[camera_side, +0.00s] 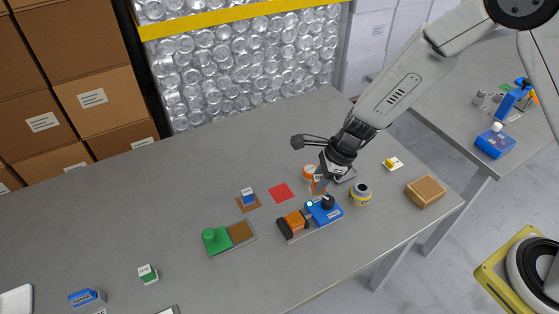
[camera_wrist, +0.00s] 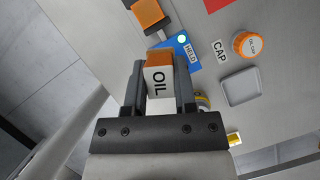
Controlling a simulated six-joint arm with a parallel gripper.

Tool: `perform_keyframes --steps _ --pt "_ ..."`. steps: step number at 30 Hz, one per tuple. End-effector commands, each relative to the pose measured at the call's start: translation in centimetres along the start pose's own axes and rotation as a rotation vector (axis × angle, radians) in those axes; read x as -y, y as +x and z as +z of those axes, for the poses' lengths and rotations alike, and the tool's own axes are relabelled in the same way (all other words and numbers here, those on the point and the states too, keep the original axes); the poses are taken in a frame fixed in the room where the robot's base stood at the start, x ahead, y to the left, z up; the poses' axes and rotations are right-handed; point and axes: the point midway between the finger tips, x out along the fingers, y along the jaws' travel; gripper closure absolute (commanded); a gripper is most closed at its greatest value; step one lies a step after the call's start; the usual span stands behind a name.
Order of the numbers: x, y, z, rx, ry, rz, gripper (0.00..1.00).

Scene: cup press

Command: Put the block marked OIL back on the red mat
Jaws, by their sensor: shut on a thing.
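The OIL block (camera_wrist: 158,79), white with a brown-orange top band, is between the two fingers of my gripper (camera_wrist: 159,90) in the wrist view. In the side view the block (camera_side: 319,187) hangs below my gripper (camera_side: 325,177), just behind the blue fixture. My gripper is shut on it. The red mat (camera_side: 281,191) lies bare on the grey table, left of the block in the side view. A corner of the mat (camera_wrist: 216,4) shows at the top edge of the wrist view. The block's underside is hidden.
The blue fixture (camera_side: 323,211) with a black knob and an orange block (camera_side: 295,221) stands close in front. A blue block on a brown mat (camera_side: 249,202) stands left of the red mat.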

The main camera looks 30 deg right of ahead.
Motion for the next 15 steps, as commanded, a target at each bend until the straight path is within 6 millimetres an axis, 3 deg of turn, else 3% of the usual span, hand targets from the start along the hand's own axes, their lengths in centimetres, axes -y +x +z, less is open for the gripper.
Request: perform_keyframes --steps 15 --pt "4.9 4.1 2.5 0.0 -0.002 0.001 1.0"
